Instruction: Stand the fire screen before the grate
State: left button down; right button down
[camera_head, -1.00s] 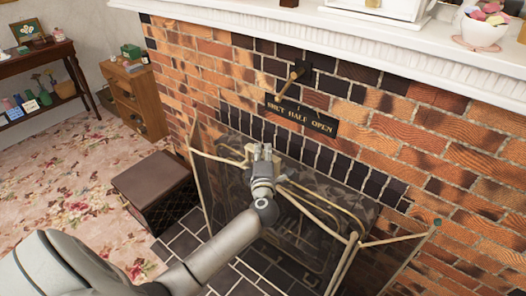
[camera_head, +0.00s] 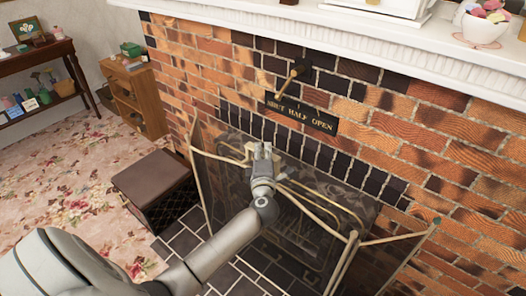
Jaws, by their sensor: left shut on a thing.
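The fire screen (camera_head: 285,235) has dark see-through panels with thin brass edges. It stands upright on the dark tiled hearth, its side panels angled toward the brick wall. My left gripper (camera_head: 262,152) is at the middle of its top, shut on the screen's top rail or handle; the fingers hide the exact contact. The grate (camera_head: 330,190) is a dark patterned area in the brickwork, seen behind and through the screen. My right gripper is not in view.
A brown box stool (camera_head: 150,178) stands left of the screen on the floral carpet (camera_head: 65,180). A white mantel (camera_head: 300,28) overhangs the brick wall. A lever (camera_head: 291,80) sits above a "SHUT HALF OPEN" plaque (camera_head: 302,114). A wooden cabinet (camera_head: 135,95) stands at the left.

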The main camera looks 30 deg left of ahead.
pick_arm(q)
jog(key=shift+w+f+b, duration=0.1)
jog(key=shift+f+b, duration=0.6)
jog(key=shift+f, duration=0.45)
dwell(1.4)
jog(key=shift+p, duration=0.4)
dwell(0.4)
dwell(0.4)
